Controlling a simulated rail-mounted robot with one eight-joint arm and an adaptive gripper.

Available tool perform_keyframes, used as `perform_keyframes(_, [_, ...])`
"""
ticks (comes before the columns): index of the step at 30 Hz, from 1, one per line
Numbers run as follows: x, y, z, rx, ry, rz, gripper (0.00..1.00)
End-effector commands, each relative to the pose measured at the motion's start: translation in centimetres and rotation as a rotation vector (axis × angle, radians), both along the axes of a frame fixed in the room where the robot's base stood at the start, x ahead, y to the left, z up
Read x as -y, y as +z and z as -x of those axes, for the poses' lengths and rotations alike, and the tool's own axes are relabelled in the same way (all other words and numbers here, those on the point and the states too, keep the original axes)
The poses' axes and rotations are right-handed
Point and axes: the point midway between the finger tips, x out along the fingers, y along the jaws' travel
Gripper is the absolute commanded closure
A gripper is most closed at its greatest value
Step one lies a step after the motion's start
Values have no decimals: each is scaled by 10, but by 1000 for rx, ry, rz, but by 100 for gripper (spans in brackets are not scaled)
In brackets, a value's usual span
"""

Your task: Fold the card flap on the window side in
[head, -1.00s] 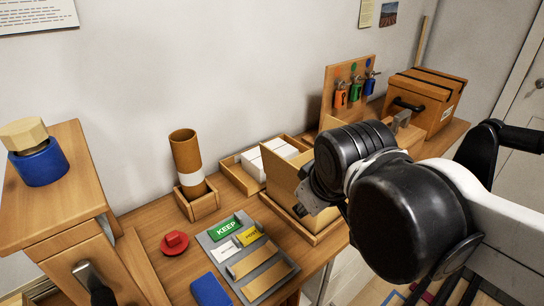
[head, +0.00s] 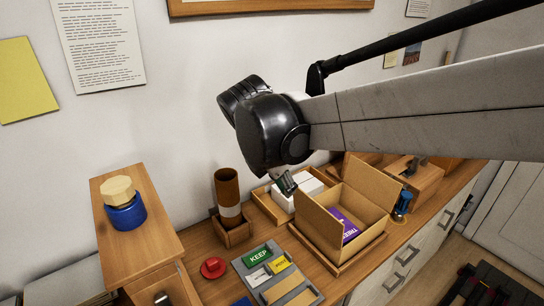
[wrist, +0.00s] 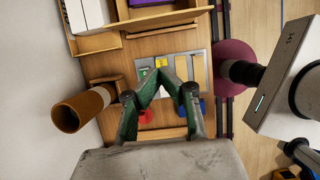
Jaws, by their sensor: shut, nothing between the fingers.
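The open card box (head: 350,235) sits on a wooden tray on the counter, with a purple item (head: 345,228) inside. One card flap (head: 318,222) stands up on its left side and another flap (head: 368,180) stands up at its back right. I cannot tell which side faces the window. My gripper (head: 286,184) is shut and empty, up and left of the box, apart from both flaps. The wrist view shows the gripper's green fingers (wrist: 167,88) over the counter, with a card flap (wrist: 165,17) at the top edge.
A tray of white boxes (head: 272,208) stands behind the box. A brown tube (head: 228,190) stands in a wooden holder to the left. A grey card tray (head: 285,280) and red knob (head: 213,267) lie in front. A blue item (head: 403,203) stands right of the box.

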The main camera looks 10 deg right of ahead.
Motion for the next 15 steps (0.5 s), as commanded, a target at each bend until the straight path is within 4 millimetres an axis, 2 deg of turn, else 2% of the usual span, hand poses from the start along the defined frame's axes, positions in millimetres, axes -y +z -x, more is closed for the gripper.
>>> perform_keyframes(5, [6, -17, -3, -1, 1, 1, 100])
perform_keyframes(15, [28, -73, -12, 0, -3, 0, 100])
